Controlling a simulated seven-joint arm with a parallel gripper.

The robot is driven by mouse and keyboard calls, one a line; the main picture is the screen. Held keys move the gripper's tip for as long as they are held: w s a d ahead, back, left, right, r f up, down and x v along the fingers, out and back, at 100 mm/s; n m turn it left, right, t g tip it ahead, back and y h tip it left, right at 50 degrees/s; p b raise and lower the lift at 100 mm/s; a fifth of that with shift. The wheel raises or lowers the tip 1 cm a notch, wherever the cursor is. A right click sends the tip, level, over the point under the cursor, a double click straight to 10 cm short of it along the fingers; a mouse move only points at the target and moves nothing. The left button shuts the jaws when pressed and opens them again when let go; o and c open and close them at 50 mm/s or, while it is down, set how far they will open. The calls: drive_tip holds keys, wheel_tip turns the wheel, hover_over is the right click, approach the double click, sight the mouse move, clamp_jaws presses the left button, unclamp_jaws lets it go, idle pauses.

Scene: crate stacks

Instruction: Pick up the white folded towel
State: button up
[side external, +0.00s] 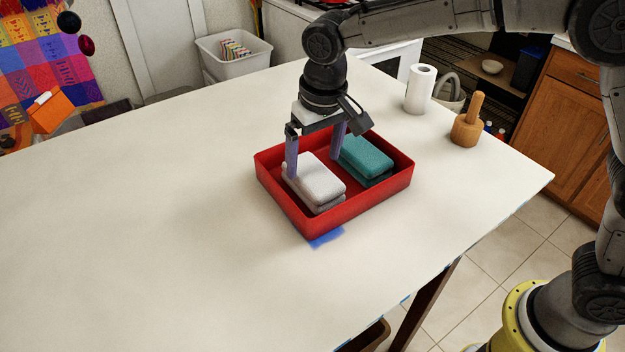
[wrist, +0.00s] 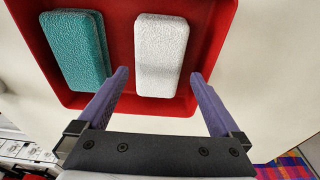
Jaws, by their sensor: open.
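The white folded towel (side external: 318,178) lies in the left part of a red crate (side external: 337,219), on top of a greyer folded piece. In the wrist view the white towel (wrist: 161,57) lies ahead of and between my fingers. A teal folded towel (side external: 366,157) lies beside it in the crate, with a darker one under it; it also shows in the wrist view (wrist: 75,48). My gripper (side external: 316,165) is open and empty, with its fingers reaching down at the crate. In the wrist view my gripper (wrist: 160,78) has one finger to each side of the white towel's near end.
The crate stands on a pale table (side external: 150,220), by a blue patch (side external: 327,238). A paper towel roll (side external: 420,89) and a wooden mallet-like object (side external: 468,121) stand to the right. The table's left side is clear. The crate's walls surround the towels.

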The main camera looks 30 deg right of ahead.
sight(312, 172)
drive_tip(key=shift+w+d+f, duration=0.1)
drive_tip(key=shift+w+f, duration=0.15)
drive_tip(key=shift+f, duration=1.1)
drive_tip(key=shift+w+f, duration=0.2)
drive_tip(key=shift+f, duration=1.1)
drive_tip(key=c, duration=1)
drive_tip(key=shift+c, duration=0.5)
drive_tip(key=shift+r, duration=0.15)
